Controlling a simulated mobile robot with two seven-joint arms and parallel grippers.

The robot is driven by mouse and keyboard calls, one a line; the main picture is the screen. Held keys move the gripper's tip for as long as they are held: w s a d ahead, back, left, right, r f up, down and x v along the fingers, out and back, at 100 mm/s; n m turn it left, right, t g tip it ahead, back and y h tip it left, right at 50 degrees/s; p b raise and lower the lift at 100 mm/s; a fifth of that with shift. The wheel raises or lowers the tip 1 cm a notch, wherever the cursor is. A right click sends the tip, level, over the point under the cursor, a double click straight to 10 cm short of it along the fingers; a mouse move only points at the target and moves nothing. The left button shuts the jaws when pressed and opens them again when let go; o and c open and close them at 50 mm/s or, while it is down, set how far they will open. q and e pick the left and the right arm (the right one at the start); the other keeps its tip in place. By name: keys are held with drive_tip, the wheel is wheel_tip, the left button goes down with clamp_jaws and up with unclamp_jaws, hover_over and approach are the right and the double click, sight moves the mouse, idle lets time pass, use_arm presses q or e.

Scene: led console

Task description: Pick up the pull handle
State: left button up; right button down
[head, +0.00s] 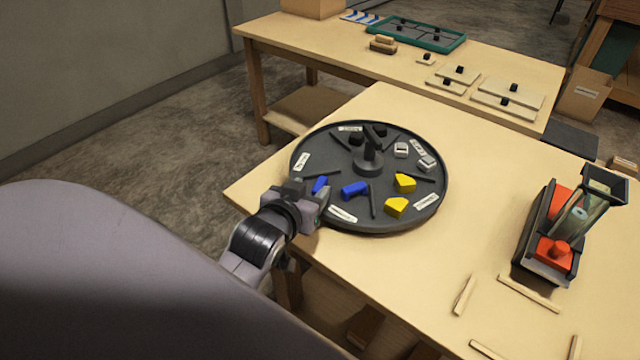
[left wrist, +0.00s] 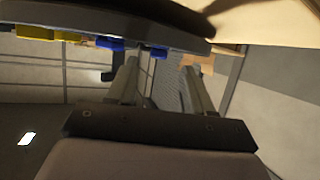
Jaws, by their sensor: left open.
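A round dark tray (head: 330,216) on the near table is split into labelled compartments. Two blue pieces lie in its near part, one (head: 355,190) near the middle and one (head: 319,185) beside my gripper; I cannot read which label names the pull handle, though the blue pieces look handle-like. My left gripper (head: 318,203) is at the tray's near-left rim, close to the left blue piece, which it partly hides. In the left wrist view the fingers (left wrist: 160,88) are apart with nothing between them, and blue pieces (left wrist: 117,43) show beyond. My right gripper is not in view.
The tray also holds yellow pieces (head: 405,183), pale pieces (head: 401,149), black pieces and a central post (head: 369,160). A red and black device (head: 553,240) stands to the right, with wooden strips (head: 528,293) nearby. A second table (head: 340,40) behind holds a green-framed panel (head: 415,34).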

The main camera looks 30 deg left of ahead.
sight(320, 183)
use_arm(q)
drive_tip(key=shift+x, duration=2.35)
drive_tip(key=shift+d, duration=0.25)
clamp_jaws()
